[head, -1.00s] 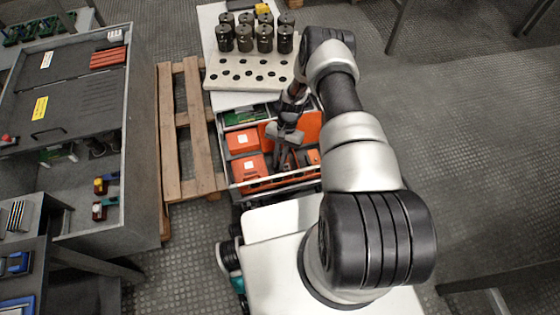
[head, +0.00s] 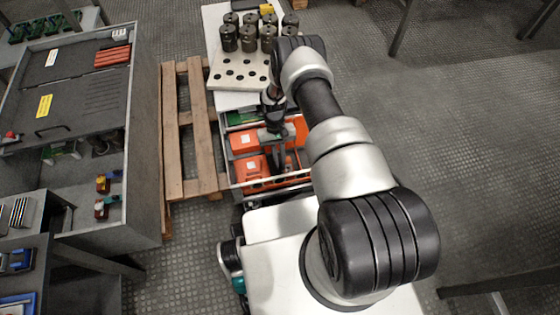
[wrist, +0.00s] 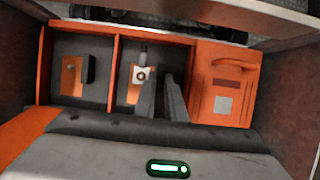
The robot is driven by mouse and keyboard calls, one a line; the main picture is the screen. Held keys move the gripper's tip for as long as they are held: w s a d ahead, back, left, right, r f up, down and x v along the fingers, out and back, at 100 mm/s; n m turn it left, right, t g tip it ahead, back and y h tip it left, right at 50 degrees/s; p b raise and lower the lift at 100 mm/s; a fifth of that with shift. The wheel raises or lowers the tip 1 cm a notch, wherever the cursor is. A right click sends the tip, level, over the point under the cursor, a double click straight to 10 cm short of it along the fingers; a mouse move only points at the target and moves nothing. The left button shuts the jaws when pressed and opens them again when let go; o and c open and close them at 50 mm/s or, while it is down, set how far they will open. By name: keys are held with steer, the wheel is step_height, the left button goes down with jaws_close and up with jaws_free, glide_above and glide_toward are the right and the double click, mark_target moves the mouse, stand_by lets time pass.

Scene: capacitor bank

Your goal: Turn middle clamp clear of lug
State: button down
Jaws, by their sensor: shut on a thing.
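The open drawer (head: 272,185) shows orange-walled compartments in the wrist view. My gripper (wrist: 160,82) reaches into the middle compartment; in the head view it (head: 276,155) points down into the drawer. Its two dark fingers stand a small gap apart. I take the thing between them to be the middle clamp, but the fingers hide it. Just left of the fingertips a pale lug (wrist: 141,73) with a dark round centre sits on an orange plate (wrist: 133,94). The left compartment holds a similar orange plate (wrist: 70,82) with a black clamp-like block (wrist: 88,68).
An orange case (wrist: 224,84) with a handle and white label fills the right side. Orange boxes (head: 245,142) lie in the drawer in the head view. A wooden pallet (head: 172,130) lies left.

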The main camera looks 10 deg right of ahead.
stand_by(0.5)
steer(key=c, duration=1.8)
jaws_free()
